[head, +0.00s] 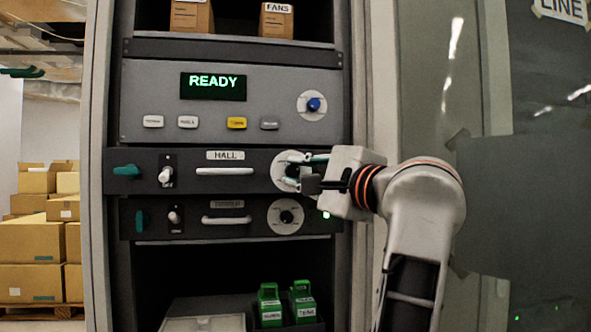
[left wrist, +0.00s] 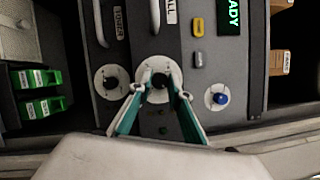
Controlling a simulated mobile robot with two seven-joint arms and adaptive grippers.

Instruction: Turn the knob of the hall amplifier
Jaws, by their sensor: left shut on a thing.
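The hall amplifier (head: 240,182) is a dark rack panel labelled HALL, with a white lever switch and a pale handle. Its black knob on a white round dial (head: 282,160) is at the panel's right end, partly hidden by my fingers in the head view. My left gripper (head: 297,171) reaches in from the right. In the left wrist view its teal-edged fingers (left wrist: 158,84) are on both sides of the black knob (left wrist: 159,79), shut on it. My right gripper is in neither view.
A second amplifier (head: 228,234) with a similar knob (head: 287,217) sits just below. Above is a grey panel (head: 275,85) with a READY display (head: 213,86), several buttons and a blue knob (head: 313,104). Green boxes (head: 269,305) stand on the lower shelf. A cabinet post (head: 372,70) stands at right.

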